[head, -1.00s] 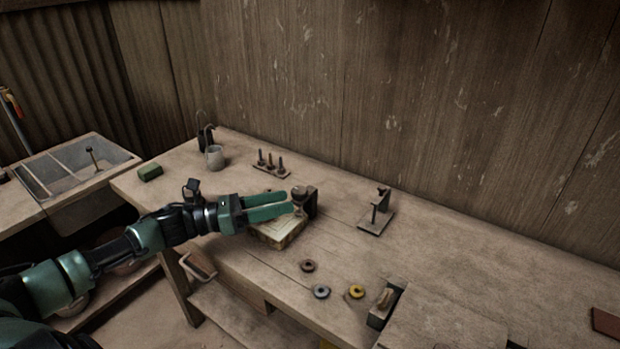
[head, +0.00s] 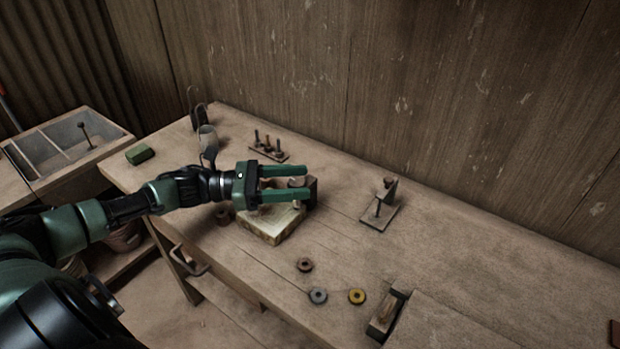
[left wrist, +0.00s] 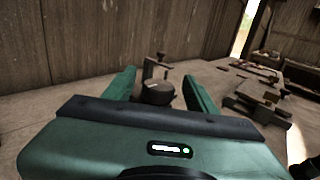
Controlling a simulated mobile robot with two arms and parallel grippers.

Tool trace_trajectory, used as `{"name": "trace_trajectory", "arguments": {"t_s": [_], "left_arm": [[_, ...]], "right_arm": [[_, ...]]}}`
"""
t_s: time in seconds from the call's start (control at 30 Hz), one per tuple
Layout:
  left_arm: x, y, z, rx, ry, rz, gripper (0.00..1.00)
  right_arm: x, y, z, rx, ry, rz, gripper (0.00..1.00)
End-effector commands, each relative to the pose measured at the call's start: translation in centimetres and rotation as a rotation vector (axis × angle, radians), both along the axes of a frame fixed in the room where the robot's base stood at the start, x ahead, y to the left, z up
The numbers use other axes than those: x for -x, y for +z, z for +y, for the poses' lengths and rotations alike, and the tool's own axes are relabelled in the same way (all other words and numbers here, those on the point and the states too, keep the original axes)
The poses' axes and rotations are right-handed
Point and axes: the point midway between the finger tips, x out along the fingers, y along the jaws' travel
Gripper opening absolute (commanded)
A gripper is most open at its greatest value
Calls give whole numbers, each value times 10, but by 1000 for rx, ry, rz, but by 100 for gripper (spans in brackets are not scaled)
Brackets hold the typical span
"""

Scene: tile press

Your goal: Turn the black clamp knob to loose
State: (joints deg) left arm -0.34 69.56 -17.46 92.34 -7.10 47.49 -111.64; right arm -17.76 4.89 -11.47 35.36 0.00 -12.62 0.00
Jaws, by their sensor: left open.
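The dark, rounded clamp knob (head: 297,182) sits against a small dark block (head: 311,191) at the back of a pale slab (head: 270,226) on the workbench. My left gripper (head: 305,181) is open, with one finger on each side of the knob in the head view. In the left wrist view the knob (left wrist: 158,93) shows between the two spread fingers (left wrist: 159,76), with gaps on both sides. I cannot tell the knob's turn setting. The fingers partly hide the knob and block in the head view. My right gripper is not in view.
A small metal stand (head: 379,210) is to the right on the bench (head: 470,250). A green block (head: 140,154) is at the left.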

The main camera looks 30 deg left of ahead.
Motion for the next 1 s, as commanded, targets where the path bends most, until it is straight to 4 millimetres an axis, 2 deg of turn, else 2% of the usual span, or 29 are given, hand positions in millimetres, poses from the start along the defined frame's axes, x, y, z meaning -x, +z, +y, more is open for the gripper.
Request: {"name": "trace_trajectory", "arguments": {"t_s": [0.2,0.57,0.6,0.8,1.0], "left_arm": [[-15,2,-20,2,1,-1,57],[-18,0,-26,0,0,1,57],[-18,0,-26,0,0,1,54],[-18,0,-25,0,0,1,0],[-18,1,-25,0,9,2,0]], "right_arm": [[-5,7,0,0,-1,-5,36],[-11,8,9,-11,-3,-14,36],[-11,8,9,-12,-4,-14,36],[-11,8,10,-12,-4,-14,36],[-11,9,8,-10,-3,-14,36]]}}
